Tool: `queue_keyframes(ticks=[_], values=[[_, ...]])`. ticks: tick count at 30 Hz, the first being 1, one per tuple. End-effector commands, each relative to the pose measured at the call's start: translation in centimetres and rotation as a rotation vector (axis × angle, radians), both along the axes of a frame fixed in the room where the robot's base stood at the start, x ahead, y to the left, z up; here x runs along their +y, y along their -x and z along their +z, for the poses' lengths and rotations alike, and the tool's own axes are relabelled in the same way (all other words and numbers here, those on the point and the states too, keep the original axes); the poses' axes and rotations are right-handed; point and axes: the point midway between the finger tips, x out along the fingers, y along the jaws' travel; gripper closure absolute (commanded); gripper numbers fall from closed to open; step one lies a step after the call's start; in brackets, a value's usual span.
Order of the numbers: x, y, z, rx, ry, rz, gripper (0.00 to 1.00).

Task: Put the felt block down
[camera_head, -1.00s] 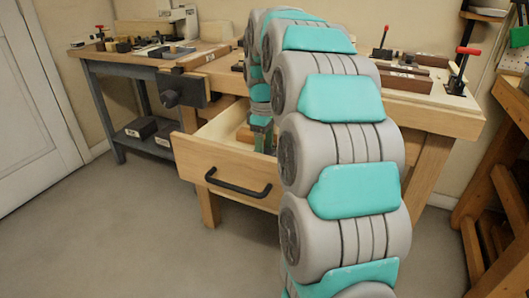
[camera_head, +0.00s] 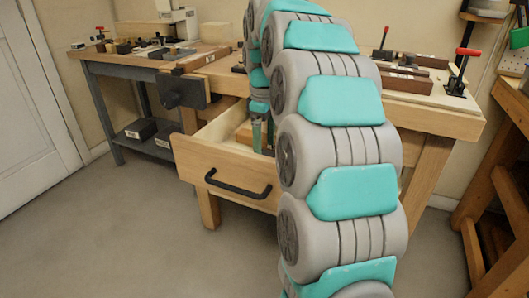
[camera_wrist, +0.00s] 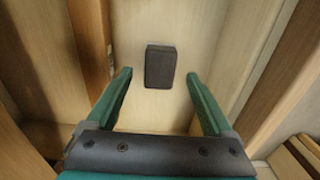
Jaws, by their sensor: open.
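The felt block (camera_wrist: 160,66) is a small dark rectangular piece. In the wrist view it lies flat on the pale drawer floor, between and slightly beyond my fingertips. A gap shows on each side, so neither finger touches it. My gripper (camera_wrist: 159,76) is open and empty, with its two green fingers spread. In the head view my gripper (camera_head: 263,136) points down into the open drawer (camera_head: 228,178). The block cannot be made out there, behind the drawer front and my arm.
A wooden piece (camera_head: 243,134) lies in the drawer beside my gripper. The drawer walls stand close around it. The workbench top (camera_head: 430,112) is above, with clamps and wooden parts on it. A grey bench (camera_head: 105,68) with tools stands at left. The floor in front is clear.

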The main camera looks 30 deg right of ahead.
Motion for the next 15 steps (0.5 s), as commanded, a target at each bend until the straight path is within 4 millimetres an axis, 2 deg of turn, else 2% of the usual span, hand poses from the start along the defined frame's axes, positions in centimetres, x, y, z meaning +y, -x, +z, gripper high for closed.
queue_keyframes(ticks=[6,14,15], values=[[0.0,-0.2,3.4,-0.007,0.002,0.001,0.14],[0.0,0.0,6.3,-0.001,0.000,0.001,0.14],[0.0,0.0,7.3,-0.001,0.000,0.001,0.14]])
